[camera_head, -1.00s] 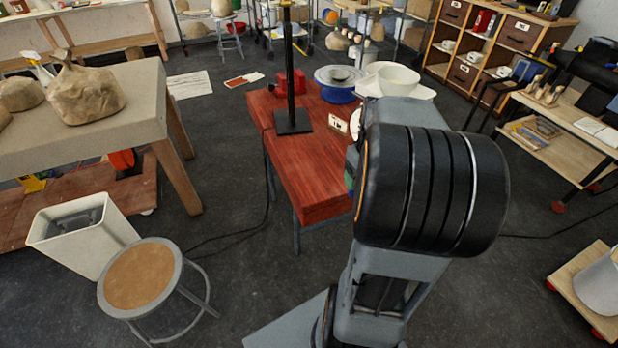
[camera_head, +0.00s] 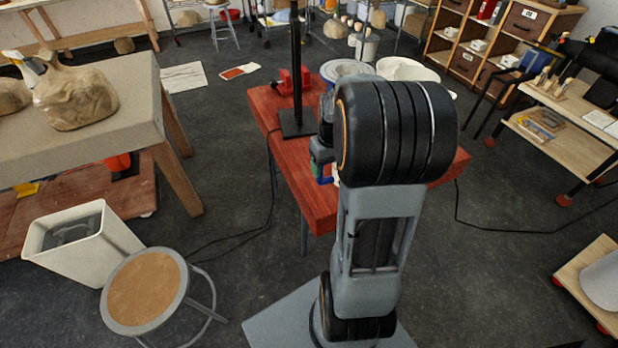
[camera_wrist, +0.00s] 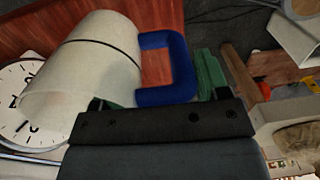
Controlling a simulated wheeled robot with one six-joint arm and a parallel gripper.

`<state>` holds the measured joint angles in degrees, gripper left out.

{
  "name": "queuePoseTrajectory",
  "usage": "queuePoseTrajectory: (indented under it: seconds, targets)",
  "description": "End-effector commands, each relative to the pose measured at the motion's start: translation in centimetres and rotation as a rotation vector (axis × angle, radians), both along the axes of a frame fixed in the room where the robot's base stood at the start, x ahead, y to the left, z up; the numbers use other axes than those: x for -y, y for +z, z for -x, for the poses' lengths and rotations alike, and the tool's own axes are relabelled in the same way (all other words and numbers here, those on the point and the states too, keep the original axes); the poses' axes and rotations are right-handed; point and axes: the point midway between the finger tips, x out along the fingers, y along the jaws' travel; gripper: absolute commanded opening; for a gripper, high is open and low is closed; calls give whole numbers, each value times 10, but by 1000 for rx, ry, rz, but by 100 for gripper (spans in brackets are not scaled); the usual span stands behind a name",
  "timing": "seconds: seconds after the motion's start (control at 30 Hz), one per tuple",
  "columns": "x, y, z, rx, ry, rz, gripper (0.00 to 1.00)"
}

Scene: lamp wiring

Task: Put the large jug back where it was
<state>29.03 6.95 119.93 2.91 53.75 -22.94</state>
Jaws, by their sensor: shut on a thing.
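The large jug (camera_wrist: 85,70) is a cream cylinder with a thin dark line around it and a blue handle (camera_wrist: 178,68). In the wrist view it lies tilted across the picture above the red table. My gripper (camera_wrist: 160,98), with green finger pads, is shut on the jug at its handle side. In the head view my gripper is mostly hidden behind my arm; a bit of green and blue shows over the red table (camera_head: 315,205). Whether the jug touches the tabletop cannot be told.
A clock (camera_wrist: 18,105) is beside the jug in the wrist view. A black lamp stand (camera_head: 297,125), a red object (camera_head: 290,82), a wide dish (camera_head: 347,70) and a white bowl (camera_head: 405,70) stand on or behind the table. A stool (camera_head: 147,290) and bin (camera_head: 80,240) stand left.

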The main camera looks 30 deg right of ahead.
Motion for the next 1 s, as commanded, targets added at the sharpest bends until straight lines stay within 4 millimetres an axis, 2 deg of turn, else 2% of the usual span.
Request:
queuePoseTrajectory:
  seconds: [0.03, 0.1, 0.3, 0.4, 0.63, 0.83, 1.0]
  targets:
    - [-7, -3, -11, -1, 7, 0, 5]
    - [-13, -17, -19, -3, 4, 0, 5]
    - [-24, -44, -38, 0, 1, 1, 5]
    - [-27, -51, -44, 2, 1, 1, 5]
    - [-31, -60, -50, 2, 0, 1, 5]
    - [-32, -82, -52, -1, -1, 0, 5]
    - [-32, -93, -52, 2, -1, 1, 5]
